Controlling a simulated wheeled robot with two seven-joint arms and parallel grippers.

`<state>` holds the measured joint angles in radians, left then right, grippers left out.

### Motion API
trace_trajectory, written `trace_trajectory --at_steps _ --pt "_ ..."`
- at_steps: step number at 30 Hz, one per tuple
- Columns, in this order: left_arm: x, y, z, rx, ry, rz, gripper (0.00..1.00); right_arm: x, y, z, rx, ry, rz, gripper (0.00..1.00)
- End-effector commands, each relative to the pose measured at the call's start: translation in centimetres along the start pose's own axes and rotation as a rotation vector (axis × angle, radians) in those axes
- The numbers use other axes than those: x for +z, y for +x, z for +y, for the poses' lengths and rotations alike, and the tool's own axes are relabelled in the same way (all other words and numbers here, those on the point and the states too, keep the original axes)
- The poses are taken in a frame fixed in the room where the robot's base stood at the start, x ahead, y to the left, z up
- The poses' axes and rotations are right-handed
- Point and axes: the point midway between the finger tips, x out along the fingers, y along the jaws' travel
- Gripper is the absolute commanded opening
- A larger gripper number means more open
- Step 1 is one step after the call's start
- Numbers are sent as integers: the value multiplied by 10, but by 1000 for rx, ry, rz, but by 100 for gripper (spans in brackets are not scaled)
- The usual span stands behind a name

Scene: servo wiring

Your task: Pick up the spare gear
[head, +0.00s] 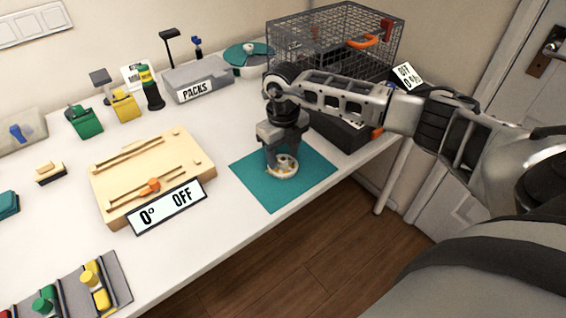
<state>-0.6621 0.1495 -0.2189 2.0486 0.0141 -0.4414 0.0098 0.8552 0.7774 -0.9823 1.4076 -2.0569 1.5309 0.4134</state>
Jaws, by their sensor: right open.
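A small round whitish dish (285,172) with small yellow-orange bits in it sits on the teal mat (255,178) near the table's right front edge. My right gripper (280,158) points straight down at the dish, its fingers open and at or just above it. The fingers cover part of the dish. I cannot tell whether one of the bits is the spare gear, or whether the fingers touch it. My left gripper is not in view.
A wooden board (190,150) with an "0° OFF" sign (166,207) lies left of the mat. A wire cage (330,40) and a dark box (345,130) stand behind the arm. A grey PACKS box (197,82) is at the back. The table's front edge is close to the mat.

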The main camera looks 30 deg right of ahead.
Motion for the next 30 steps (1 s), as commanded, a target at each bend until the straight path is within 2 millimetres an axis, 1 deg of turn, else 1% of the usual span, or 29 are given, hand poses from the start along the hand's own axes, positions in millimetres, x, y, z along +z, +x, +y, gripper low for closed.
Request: trace_trajectory --at_steps 3,9,11,12,14,15,25,30 --pt "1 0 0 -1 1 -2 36 0 7 0 0 -1 0 49" --pt "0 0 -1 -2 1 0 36 0 7 0 -1 -1 -1 49" --pt "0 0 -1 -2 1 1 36 0 7 0 -1 -1 -1 32" --pt "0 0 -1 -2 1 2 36 0 7 0 -1 -1 -1 21" --pt "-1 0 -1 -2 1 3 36 0 7 0 0 -1 -1 5" --pt "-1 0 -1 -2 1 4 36 0 7 0 0 -1 -1 1" --pt "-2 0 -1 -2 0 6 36 0 4 0 0 -1 -2 1" --pt "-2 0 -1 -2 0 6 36 1 -9 0 0 0 -4 1"
